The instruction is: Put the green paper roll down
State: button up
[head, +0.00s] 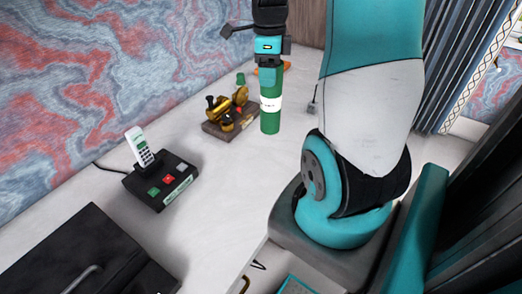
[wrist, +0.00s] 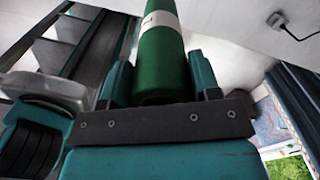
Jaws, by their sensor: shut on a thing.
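The green paper roll (head: 270,121) has a white label band and hangs upright below my gripper (head: 269,78) in the head view. My gripper is shut on its upper part. In the wrist view the roll (wrist: 164,62) lies between the two teal fingers of my gripper (wrist: 160,80). The roll's lower end appears over the pale desk top (head: 225,190); I cannot tell whether it touches the surface.
A brass model (head: 232,108) on a dark base stands just left of the roll. A phone on a black button box (head: 160,182) stands further left. A black case (head: 75,255) is at the near left. The desk between them and my arm is clear.

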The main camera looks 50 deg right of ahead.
aim_at(268, 131)
notch_tip(268, 131, down, 18)
jog(key=shift+s+d+f+p, duration=0.15)
jog(key=shift+f+p, duration=0.1)
jog(key=shift+p, duration=0.3)
jog(key=shift+f, duration=0.2)
jog(key=o, duration=1.3)
jog(key=shift+r, duration=0.15)
